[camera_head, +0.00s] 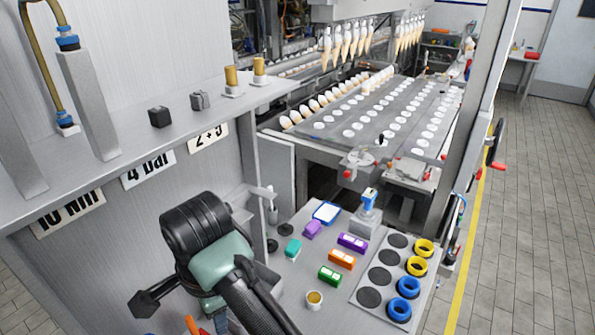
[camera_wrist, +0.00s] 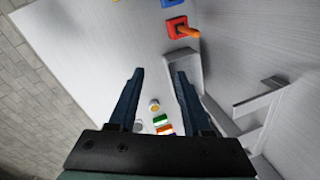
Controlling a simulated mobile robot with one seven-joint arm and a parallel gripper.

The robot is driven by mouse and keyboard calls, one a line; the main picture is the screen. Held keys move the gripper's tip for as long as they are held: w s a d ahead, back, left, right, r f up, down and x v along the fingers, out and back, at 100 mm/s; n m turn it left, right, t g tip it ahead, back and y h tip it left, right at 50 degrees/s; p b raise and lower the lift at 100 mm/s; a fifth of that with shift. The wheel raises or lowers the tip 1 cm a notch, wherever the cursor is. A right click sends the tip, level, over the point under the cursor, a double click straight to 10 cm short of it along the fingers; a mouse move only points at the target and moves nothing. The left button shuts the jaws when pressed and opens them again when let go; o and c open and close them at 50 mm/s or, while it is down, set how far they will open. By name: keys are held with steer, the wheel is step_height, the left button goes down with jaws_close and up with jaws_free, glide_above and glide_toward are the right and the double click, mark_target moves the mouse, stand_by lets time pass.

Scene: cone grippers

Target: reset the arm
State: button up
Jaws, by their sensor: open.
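My gripper (camera_wrist: 159,74) shows in the wrist view with its two dark blue fingers apart and nothing between the tips. Past the fingers, a pale panel and part of the workbench show in the distance. In the head view my arm is folded at the lower left, in front of the grey cabinet and left of the bench. The gripper's fingertips cannot be made out clearly there.
The bench (camera_head: 262,318) holds several coloured blocks, a brass cup (camera_head: 314,299) and a plate with blue rings (camera_head: 398,309) and yellow rings. A shelf (camera_head: 115,150) runs above my arm. Tiled floor (camera_head: 545,200) is clear at right.

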steer(key=w+a+r+n+t+y, duration=0.4)
steer(key=w+r+n+t, duration=0.25)
steer(key=r, duration=0.55)
steer(key=d+r+n+t+h, duration=0.25)
steer(key=d+r+t, duration=0.25)
steer(key=d, duration=0.4)
steer(key=d+r+n+t+h, duration=0.2)
steer(key=d+r+t+h, duration=0.2)
steer(key=d+r, duration=0.3)
steer(key=s+r+t, duration=0.5)
steer(key=s+r, duration=0.1)
steer(key=r, duration=0.6)
steer(key=s+r+t, duration=0.5)
steer(key=s+r, duration=0.2)
steer(key=r, duration=0.5)
steer(key=shift+d+y, duration=0.25)
steer(key=shift+y, duration=0.2)
